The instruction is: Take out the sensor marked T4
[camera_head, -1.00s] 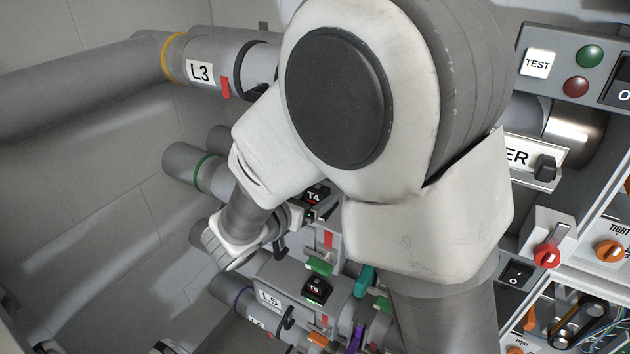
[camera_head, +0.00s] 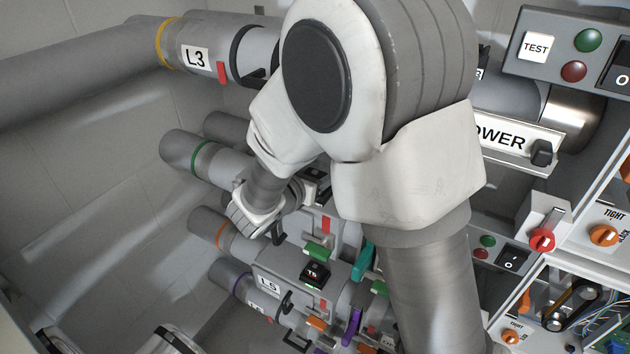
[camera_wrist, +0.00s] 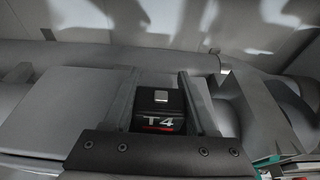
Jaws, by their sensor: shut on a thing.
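The T4 sensor (camera_wrist: 158,112) is a small black block with a light square on top, a white "T4" marking and a red line below it. In the wrist view it sits between the two grey fingers of my gripper (camera_wrist: 160,88), which are shut on it. Its lower part is hidden by the dark plate of my gripper. In the head view only a bit of T4 (camera_head: 316,172) shows beside my arm, and my fingers are mostly hidden. I cannot tell whether T4 is still seated in its pipe.
The T5 sensor (camera_head: 315,273) sits on the pipe marked L5 (camera_head: 268,283), with green, teal and purple parts close by. The L3 pipe (camera_head: 195,58) runs above left. The control panel (camera_head: 550,45) and the red-knobbed switch (camera_head: 541,238) stand at right.

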